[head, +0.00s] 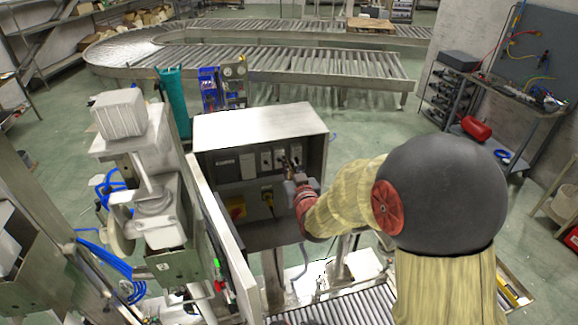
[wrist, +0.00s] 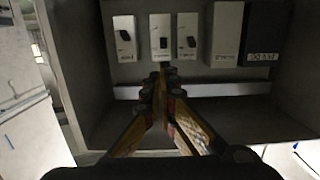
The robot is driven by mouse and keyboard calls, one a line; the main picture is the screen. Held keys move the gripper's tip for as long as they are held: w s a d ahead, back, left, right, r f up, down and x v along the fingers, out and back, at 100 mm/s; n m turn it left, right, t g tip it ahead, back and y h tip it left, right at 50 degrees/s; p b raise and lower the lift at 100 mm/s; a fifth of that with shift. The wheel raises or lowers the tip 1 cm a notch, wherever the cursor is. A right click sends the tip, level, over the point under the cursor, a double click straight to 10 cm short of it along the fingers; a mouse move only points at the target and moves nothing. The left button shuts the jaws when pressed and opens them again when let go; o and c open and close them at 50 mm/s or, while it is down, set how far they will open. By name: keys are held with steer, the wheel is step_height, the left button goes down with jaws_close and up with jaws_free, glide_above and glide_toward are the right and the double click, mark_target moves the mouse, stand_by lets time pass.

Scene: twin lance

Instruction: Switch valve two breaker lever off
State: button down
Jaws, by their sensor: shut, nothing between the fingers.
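Three white breakers with small black levers sit in a row inside the open grey cabinet (head: 262,124). In the wrist view they are the left breaker (wrist: 125,50), the middle breaker (wrist: 160,24) and the right breaker (wrist: 187,24). The left lever sits at a different height from the other two. Labels are too small to read, so I cannot tell which is valve two. My gripper (wrist: 162,70) is shut and empty, its tips close to the middle breaker's edge; contact is unclear. In the head view my gripper (head: 290,172) is at the breaker row and partly covers it.
A plain grey box (wrist: 225,35) and a dark box (wrist: 263,35) stand beside the breakers. The cabinet's side walls and open door (head: 215,230) bound the space.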

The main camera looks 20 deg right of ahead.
mark_target(280, 151)
steer(key=shift+w+f+p, duration=0.25)
steer(key=shift+w+p, duration=0.25)
steer(key=shift+w, duration=1.2)
steer(key=shift+w+f+p, duration=0.2)
steer(key=shift+w+p, duration=0.25)
steer(key=shift+w, duration=1.2)
steer(key=shift+s+f+b, duration=0.1)
steer(key=shift+f+b, duration=0.1)
steer(key=shift+b, duration=0.9)
steer(key=shift+s+f+t+b, duration=0.15)
steer(key=shift+t+b, duration=0.4)
steer(key=shift+b, duration=1.4)
steer(key=shift+s+f+t+b, duration=0.15)
steer(key=shift+t+b, duration=0.4)
steer(key=shift+b, duration=1.35)
steer(key=shift+f+b, duration=0.15)
steer(key=shift+b, duration=1)
steer(key=b, duration=0.2)
steer(key=f+t+b, duration=0.1)
steer(key=b, duration=0.2)
steer(key=shift+s+t, duration=0.25)
steer(key=shift+t, duration=0.05)
steer(key=t+b, duration=0.1)
steer(key=b, duration=0.5)
steer(key=t+b, duration=0.2)
steer(key=b, duration=0.5)
steer(key=shift+s+f+b, duration=0.2)
steer(key=shift+s+b, duration=0.1)
steer(key=shift+s, duration=0.05)
steer(key=shift+f, duration=0.1)
